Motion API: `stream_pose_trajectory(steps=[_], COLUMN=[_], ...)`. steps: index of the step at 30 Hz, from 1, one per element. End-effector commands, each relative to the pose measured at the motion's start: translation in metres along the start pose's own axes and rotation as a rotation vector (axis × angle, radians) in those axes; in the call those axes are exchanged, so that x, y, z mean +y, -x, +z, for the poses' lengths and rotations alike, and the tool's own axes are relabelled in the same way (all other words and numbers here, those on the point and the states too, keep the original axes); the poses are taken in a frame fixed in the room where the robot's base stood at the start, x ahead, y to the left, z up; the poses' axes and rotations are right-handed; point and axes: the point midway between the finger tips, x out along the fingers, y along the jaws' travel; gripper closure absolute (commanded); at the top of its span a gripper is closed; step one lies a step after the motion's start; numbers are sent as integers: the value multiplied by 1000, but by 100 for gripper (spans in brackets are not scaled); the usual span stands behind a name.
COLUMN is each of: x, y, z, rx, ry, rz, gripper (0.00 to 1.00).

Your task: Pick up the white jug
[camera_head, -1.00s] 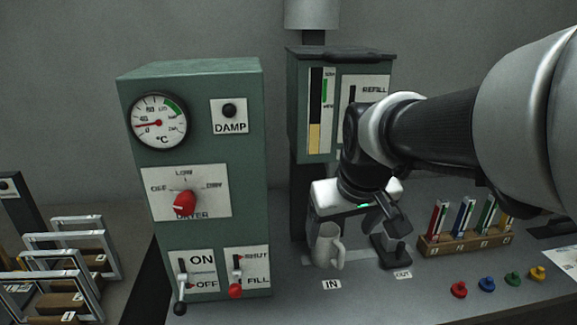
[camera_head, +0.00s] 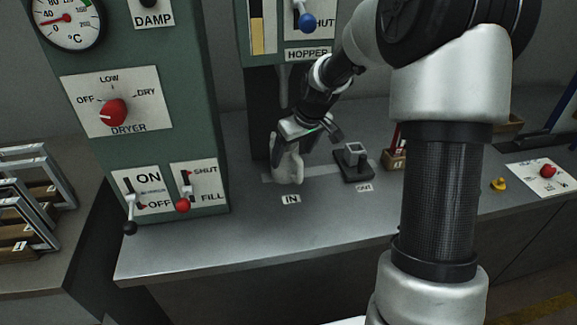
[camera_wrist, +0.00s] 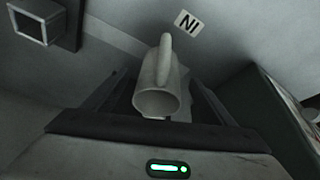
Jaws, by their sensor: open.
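The white jug (camera_head: 288,164) stands upright on the grey bench behind the IN label, below the hopper. In the wrist view the jug (camera_wrist: 158,92) shows its round open mouth toward me and its handle pointing up toward the label. My gripper (camera_head: 305,141) is at the jug, angled down over it, and partly hides its top. In the wrist view my gripper (camera_wrist: 155,95) is open, with one dark finger on each side of the jug. I cannot tell whether either finger touches it.
A dark stand (camera_head: 354,164) is right of the jug near the OUT label. The green dryer cabinet (camera_head: 120,100) stands left, and the hopper (camera_head: 300,50) hangs above. A wooden rack (camera_head: 395,159) is farther right. The bench front (camera_head: 260,240) is clear.

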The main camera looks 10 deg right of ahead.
Motion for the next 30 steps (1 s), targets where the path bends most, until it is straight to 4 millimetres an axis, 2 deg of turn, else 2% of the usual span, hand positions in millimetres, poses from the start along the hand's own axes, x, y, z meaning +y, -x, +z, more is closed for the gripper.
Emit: stream_pose_trajectory(steps=[5, 12, 21, 23, 30], x=[-1, -1, -1, -1, -1], y=[-16, -50, -54, -54, -54], z=[-3, -8, -9, -9, -9], rx=[-2, -2, 0, 0, -1], ry=[0, -1, -1, -1, -1], rz=[-1, -1, 1, 0, 0], gripper=[22, 22, 22, 30, 71])
